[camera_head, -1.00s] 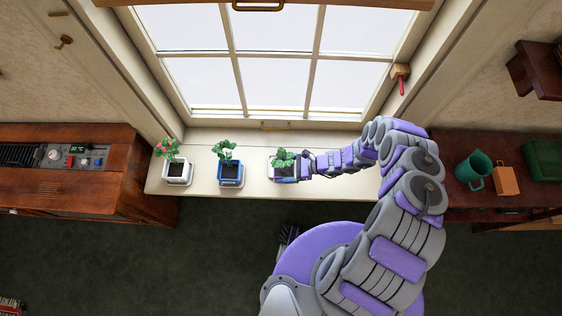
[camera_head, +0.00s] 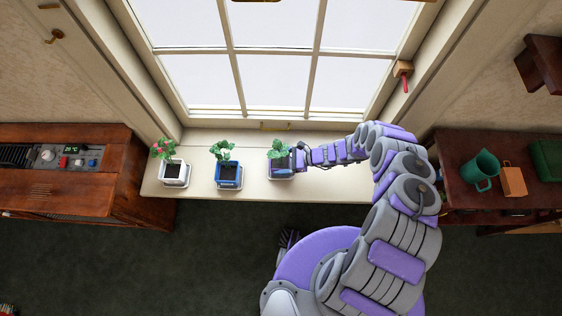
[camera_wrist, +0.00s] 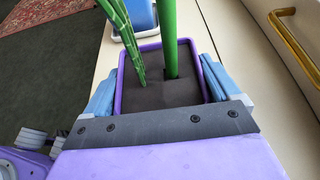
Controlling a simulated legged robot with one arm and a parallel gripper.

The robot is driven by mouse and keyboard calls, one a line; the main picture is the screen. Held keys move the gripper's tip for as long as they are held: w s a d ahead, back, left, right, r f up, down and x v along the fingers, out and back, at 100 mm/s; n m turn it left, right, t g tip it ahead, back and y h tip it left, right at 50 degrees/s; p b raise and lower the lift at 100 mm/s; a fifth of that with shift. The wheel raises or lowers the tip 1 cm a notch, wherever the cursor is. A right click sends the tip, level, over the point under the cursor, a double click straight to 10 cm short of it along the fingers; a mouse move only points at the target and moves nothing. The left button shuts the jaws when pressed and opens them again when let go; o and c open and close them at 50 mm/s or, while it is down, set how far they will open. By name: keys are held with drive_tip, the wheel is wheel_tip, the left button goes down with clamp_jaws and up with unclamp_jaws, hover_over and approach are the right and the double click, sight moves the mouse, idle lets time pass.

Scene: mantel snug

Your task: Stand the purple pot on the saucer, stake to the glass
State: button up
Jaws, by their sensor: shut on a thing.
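The purple pot (camera_head: 281,172) with a leafy green plant (camera_head: 278,148) is at the right end of the row of pots by the window. My gripper (camera_head: 291,162) reaches it from the right. In the wrist view my gripper (camera_wrist: 158,88) is shut on the purple pot (camera_wrist: 118,92), a blue-grey finger on either side. Dark soil fills the pot. A straight green stake (camera_wrist: 171,40) rises from it, on the window-handle side of the ribbed green stem (camera_wrist: 124,40). A pale saucer edge (camera_head: 283,179) seems to show below the pot; I cannot tell whether they touch.
A blue pot (camera_head: 229,176) and a white pot (camera_head: 175,174) with plants stand to the left on the pale sill (camera_head: 330,187). The window (camera_head: 275,70) with its brass handle (camera_wrist: 297,45) is behind.

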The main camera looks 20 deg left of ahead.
drive_tip(key=o, duration=1.2)
drive_tip(key=shift+r, duration=0.1)
drive_tip(key=p+v, duration=0.2)
drive_tip(key=v, duration=1)
